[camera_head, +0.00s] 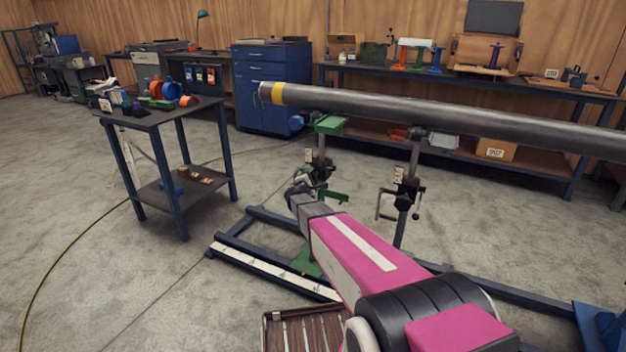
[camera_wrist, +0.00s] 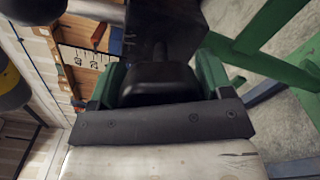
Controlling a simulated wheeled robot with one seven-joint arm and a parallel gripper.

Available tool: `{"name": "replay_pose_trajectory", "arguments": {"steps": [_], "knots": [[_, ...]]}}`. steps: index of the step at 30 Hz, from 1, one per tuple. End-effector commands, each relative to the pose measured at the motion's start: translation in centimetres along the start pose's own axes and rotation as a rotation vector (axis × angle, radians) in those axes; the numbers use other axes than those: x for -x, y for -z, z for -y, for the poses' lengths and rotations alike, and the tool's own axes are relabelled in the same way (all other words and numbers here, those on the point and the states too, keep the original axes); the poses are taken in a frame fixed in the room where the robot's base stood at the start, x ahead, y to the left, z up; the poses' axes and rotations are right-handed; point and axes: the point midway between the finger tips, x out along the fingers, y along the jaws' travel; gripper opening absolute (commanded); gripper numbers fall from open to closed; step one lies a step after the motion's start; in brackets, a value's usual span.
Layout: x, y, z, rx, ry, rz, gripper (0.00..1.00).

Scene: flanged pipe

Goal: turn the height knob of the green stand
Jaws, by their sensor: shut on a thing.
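The green stand (camera_head: 329,125) bears the left end of the long grey pipe (camera_head: 450,117) in the head view. Its green base (camera_head: 306,263) is on the floor, partly behind my arm. My gripper (camera_head: 298,188) is at the stand's post, low on its left side. In the wrist view, a black knob-like part (camera_wrist: 160,82) sits between the fingers of my gripper (camera_wrist: 158,78), which are shut on it. This appears to be the height knob; its far side is hidden. Green bars of the stand (camera_wrist: 265,65) show at upper right.
A second stand (camera_head: 403,195) with a crank bears the pipe further right. A small table (camera_head: 150,117) with parts stands at left. Open floor lies at left.

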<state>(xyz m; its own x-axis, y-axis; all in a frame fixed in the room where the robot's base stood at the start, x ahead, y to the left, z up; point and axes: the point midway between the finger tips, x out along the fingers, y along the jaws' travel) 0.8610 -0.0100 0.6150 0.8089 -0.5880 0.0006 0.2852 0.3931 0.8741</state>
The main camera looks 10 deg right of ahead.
Motion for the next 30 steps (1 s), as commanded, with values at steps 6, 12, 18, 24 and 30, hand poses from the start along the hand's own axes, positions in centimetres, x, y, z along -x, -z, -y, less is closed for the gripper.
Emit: {"name": "replay_pose_trajectory", "arguments": {"steps": [6, 12, 18, 24, 30], "knots": [[0.1, 0.0, 0.1, -0.001, 0.001, -0.002, 0.98], [0.1, 0.0, 0.0, -0.001, 0.001, -0.001, 0.98], [2.0, -0.1, 0.0, -0.001, 0.000, -0.002, 0.98], [5.9, -0.2, 0.0, -0.001, 0.000, -0.003, 0.98], [9.1, -0.1, 0.1, -0.001, 0.000, -0.003, 0.98]]}}
